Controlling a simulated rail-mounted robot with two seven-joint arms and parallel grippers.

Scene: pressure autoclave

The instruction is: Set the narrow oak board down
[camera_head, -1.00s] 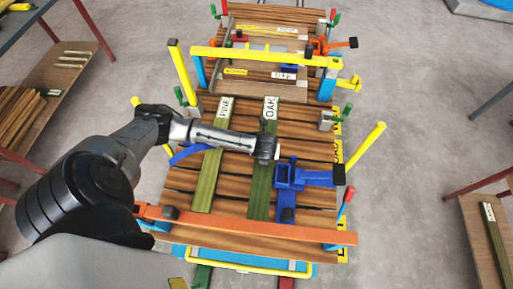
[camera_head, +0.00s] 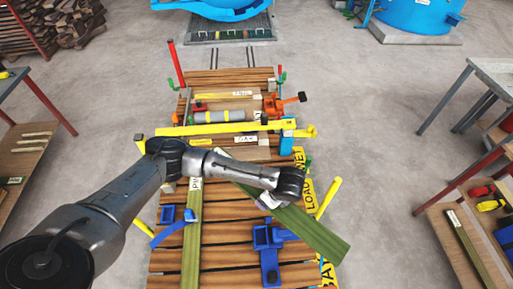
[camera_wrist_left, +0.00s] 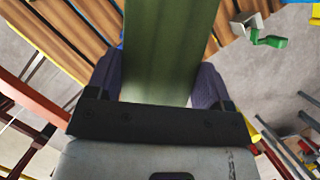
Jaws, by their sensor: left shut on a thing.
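The narrow oak board (camera_head: 318,232) is a green plank running diagonally above the slatted load, from the middle toward the lower right. Its far end passes behind my left arm, and its label is hidden. My left gripper (camera_head: 270,201) is shut on it, with a dark finger along each side in the left wrist view, where the board (camera_wrist_left: 170,45) runs up out of frame. The board's near end overhangs the load's right edge. My right gripper is not in view.
The pine board (camera_head: 191,245) lies on the slatted load (camera_head: 222,240). A blue clamp (camera_head: 268,240) stands to its right. A yellow bar (camera_head: 215,129) crosses the load beyond my arm, with yellow posts at the sides. Open floor lies right of the load.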

